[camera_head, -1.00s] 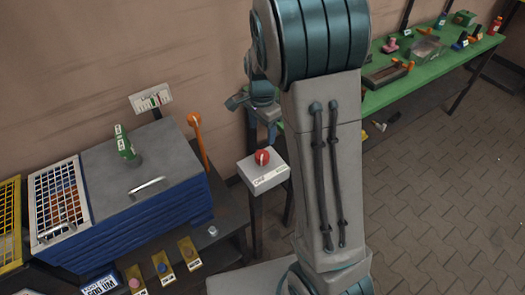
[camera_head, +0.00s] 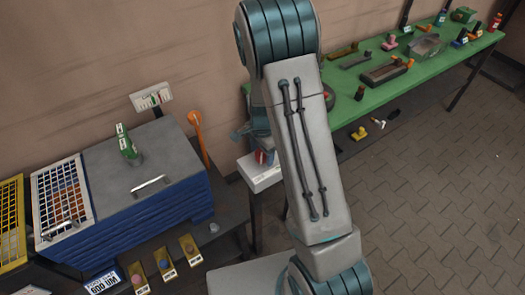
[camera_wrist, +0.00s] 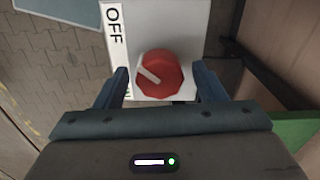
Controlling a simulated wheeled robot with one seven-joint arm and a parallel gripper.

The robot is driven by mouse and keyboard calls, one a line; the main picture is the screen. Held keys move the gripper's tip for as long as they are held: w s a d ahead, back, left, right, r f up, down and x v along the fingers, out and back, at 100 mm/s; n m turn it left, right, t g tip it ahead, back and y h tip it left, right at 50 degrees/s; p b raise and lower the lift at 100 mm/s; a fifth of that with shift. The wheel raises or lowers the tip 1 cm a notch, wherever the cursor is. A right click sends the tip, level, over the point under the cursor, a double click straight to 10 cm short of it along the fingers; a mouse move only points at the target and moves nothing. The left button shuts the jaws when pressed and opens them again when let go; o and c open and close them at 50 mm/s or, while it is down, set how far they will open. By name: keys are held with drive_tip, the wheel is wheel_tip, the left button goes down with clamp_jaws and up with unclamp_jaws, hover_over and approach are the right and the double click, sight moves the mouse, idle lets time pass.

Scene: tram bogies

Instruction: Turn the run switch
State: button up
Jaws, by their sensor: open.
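The run switch is a red round knob (camera_wrist: 160,72) with a white pointer line, on a pale box (camera_wrist: 185,25) marked OFF; a second label is mostly hidden by my gripper. In the wrist view the pointer slants toward the upper left. My gripper (camera_wrist: 165,82) is open, with one blue finger on each side of the knob and gaps showing between. In the head view the box (camera_head: 262,178) stands on a post, and the knob (camera_head: 260,157) is partly hidden behind my gripper (camera_head: 265,155).
A green bench (camera_head: 400,85) with tools lies to the right. Paved floor is clear at lower right.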

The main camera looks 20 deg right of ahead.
drive_tip(key=c, duration=1)
drive_tip(key=shift+n+b, duration=0.3)
drive_tip(key=n+b, duration=0.2)
drive_tip(key=shift+f+n, duration=0.15)
drive_tip(key=shift+n, duration=0.15)
drive_tip(key=n+b, duration=0.3)
drive_tip(key=n, duration=0.1)
drive_tip(key=shift+n, duration=0.3)
drive_tip(key=n+b, duration=0.2)
drive_tip(key=n, duration=0.2)
drive_tip(key=shift+r+n+b, duration=0.15)
drive_tip(key=shift+n+b, duration=0.25)
drive_tip(key=shift+n, duration=0.6)
drive_tip(key=shift+r+n+b, duration=0.1)
drive_tip(key=shift+n+b, duration=0.25)
drive_tip(key=shift+n, duration=0.65)
drive_tip(key=shift+w, duration=0.1)
